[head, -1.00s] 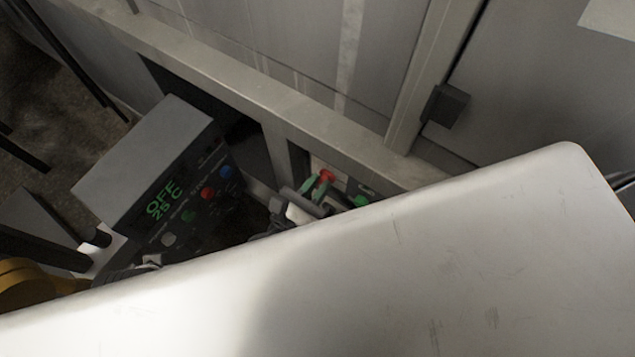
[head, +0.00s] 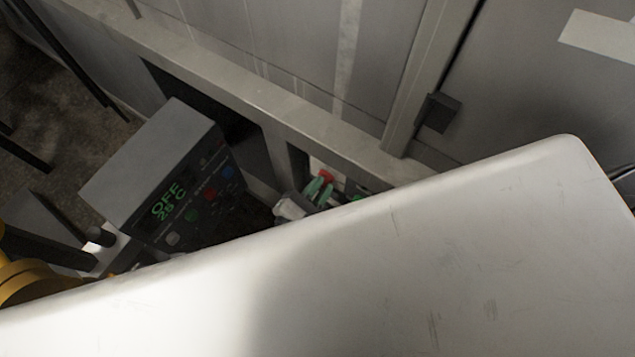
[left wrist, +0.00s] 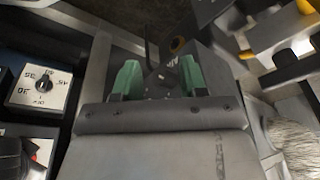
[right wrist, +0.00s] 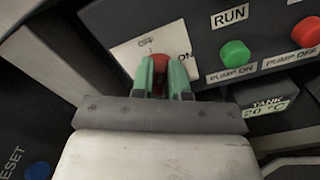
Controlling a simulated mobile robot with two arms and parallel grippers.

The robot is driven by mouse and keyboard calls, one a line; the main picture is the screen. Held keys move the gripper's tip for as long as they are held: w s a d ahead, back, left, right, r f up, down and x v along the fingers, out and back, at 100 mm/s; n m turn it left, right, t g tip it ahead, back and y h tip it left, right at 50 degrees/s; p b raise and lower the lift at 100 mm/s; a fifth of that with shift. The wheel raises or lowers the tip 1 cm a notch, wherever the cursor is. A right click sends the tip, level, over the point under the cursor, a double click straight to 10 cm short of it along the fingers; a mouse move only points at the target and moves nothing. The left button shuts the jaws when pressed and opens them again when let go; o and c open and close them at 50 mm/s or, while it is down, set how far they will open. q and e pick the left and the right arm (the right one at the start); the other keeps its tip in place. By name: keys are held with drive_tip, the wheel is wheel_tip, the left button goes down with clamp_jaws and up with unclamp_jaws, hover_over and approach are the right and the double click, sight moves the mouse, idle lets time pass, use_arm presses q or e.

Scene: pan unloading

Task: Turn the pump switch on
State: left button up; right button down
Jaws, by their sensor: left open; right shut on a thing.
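In the right wrist view, the red switch knob (right wrist: 158,62) sits on a white plate (right wrist: 124,51) marked ON to its right. My right gripper (right wrist: 161,76) has its green fingers on either side of the knob and is shut on it, partly hiding it. In the head view, the knob (head: 326,176) shows just beyond my right gripper (head: 318,190). My left gripper (left wrist: 155,78) is open in the left wrist view, its green fingers wide apart with nothing between them.
A green PUMP ON button (right wrist: 235,53) and a red PUMP OFF button (right wrist: 306,32) are right of the switch plate. A control box (head: 150,165) reads OFF, 25 C. A dial (left wrist: 44,85) is left of my left gripper. A large pale surface (head: 400,260) blocks the head view's lower part.

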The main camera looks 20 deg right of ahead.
drive_tip(key=shift+m, duration=0.5)
drive_tip(key=shift+s+d+f+m, duration=0.1)
drive_tip(key=shift+d+m, duration=0.05)
drive_tip(key=shift+m, duration=0.75)
drive_tip(key=m, duration=0.2)
drive_tip(key=shift+s+f+m+b, duration=0.1)
drive_tip(key=shift+f+m+b, duration=0.1)
drive_tip(key=shift+m+b, duration=0.15)
drive_tip(key=shift+m, duration=0.45)
use_arm(q)
drive_tip(key=b+v, duration=0.2)
drive_tip(key=v, duration=0.7)
drive_tip(key=shift+w+r+t, duration=0.15)
drive_tip(key=shift+r+t, duration=0.1)
drive_tip(key=shift+t, duration=0.05)
use_arm(e)
drive_tip(key=m, duration=0.5)
drive_tip(key=shift+s+d+f+m, duration=0.1)
drive_tip(key=shift+d+f+m, duration=0.05)
drive_tip(key=shift+f+m, duration=0.25)
use_arm(q)
drive_tip(key=shift+a, duration=0.1)
use_arm(e)
drive_tip(key=shift+r, duration=0.1)
